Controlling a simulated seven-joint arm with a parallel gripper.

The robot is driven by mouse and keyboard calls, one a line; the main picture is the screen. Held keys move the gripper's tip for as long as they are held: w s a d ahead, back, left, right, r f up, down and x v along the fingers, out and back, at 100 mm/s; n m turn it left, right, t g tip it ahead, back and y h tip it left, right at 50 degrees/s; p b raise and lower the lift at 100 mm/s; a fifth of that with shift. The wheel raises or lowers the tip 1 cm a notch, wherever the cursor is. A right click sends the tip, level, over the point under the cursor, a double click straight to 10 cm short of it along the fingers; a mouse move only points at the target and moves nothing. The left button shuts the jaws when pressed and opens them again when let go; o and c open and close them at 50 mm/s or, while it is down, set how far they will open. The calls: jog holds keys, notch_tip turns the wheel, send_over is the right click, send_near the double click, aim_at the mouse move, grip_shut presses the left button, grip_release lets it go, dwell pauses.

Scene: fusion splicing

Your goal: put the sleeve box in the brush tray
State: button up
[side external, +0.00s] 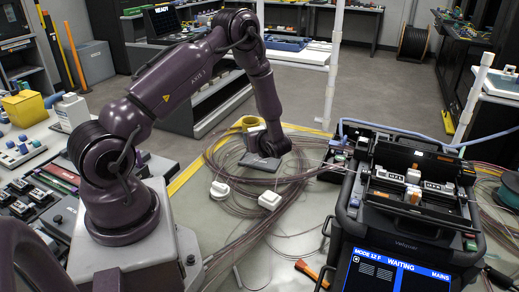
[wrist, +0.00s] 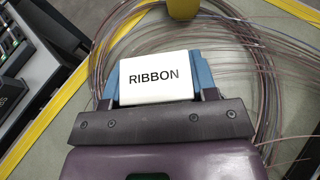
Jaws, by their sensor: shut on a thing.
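A white box labelled "RIBBON" (wrist: 157,77), which I take for the sleeve box, sits between the blue fingers of my gripper (wrist: 158,80) in the wrist view. The gripper is shut on it. In the side external view my gripper (side external: 257,142) is low over the coiled fibres, with a small white part of the box (side external: 256,132) showing. I cannot tell whether the box touches the surface below. I cannot make out for certain which tray is the brush tray; a blue tray (side external: 288,43) lies on the white bench at the back.
Loose fibre coils (side external: 225,170) spread around my gripper. A yellow object (side external: 247,122) stands just beyond it. The black splicer case (side external: 410,215) stands at right. An orange-handled tool (side external: 306,270) lies near the front.

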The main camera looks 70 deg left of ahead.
jog(key=shift+w+a+f, duration=0.4)
jog(key=shift+w+f, duration=0.05)
jog(key=shift+f, duration=0.25)
jog(key=shift+w+a+f, duration=0.1)
jog(key=shift+f, duration=0.85)
jog(key=shift+w+a+f, duration=0.1)
jog(key=shift+f, duration=0.8)
jog(key=shift+f, duration=0.1)
jog(key=o, duration=0.9)
